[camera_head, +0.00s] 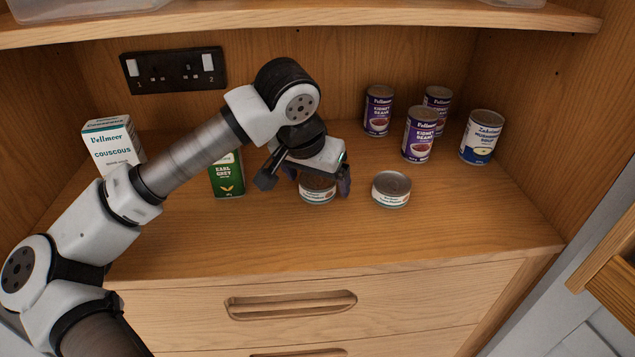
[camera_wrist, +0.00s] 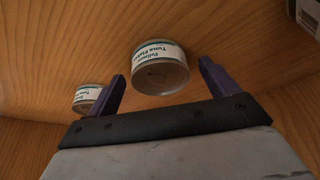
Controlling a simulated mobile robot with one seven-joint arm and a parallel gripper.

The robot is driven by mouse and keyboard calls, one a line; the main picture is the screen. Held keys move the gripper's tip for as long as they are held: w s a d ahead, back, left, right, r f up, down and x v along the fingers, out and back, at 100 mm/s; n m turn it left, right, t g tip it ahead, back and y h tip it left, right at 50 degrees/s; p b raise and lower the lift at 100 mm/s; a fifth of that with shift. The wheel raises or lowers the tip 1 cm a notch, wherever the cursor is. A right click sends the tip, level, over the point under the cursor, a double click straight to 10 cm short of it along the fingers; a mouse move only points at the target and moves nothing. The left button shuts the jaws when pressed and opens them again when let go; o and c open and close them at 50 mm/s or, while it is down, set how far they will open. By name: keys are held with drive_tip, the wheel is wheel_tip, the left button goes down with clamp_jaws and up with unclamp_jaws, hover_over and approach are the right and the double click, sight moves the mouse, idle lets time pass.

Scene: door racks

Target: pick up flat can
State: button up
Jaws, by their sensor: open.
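Two flat tuna cans stand on the wooden counter in the head view. The left flat can (camera_head: 318,195) is partly hidden under my gripper (camera_head: 319,182). The right flat can (camera_head: 391,190) stands clear, a short way to the right. In the wrist view, one flat can (camera_wrist: 160,74) with a white and green tuna label lies between the purple fingertips of my gripper (camera_wrist: 162,70), with gaps on both sides. The other flat can (camera_wrist: 88,97) is outside the left finger. My gripper is open and holds nothing.
A green Earl Grey box (camera_head: 228,177) and a couscous box (camera_head: 113,146) stand to the left. Kidney bean cans (camera_head: 420,135) and a taller blue-white can (camera_head: 482,137) stand at the back right. A shelf (camera_head: 330,14) hangs above. The front counter is clear.

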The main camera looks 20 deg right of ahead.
drive_tip(key=shift+c, duration=0.5)
drive_tip(key=c, duration=1)
drive_tip(key=shift+r, duration=0.1)
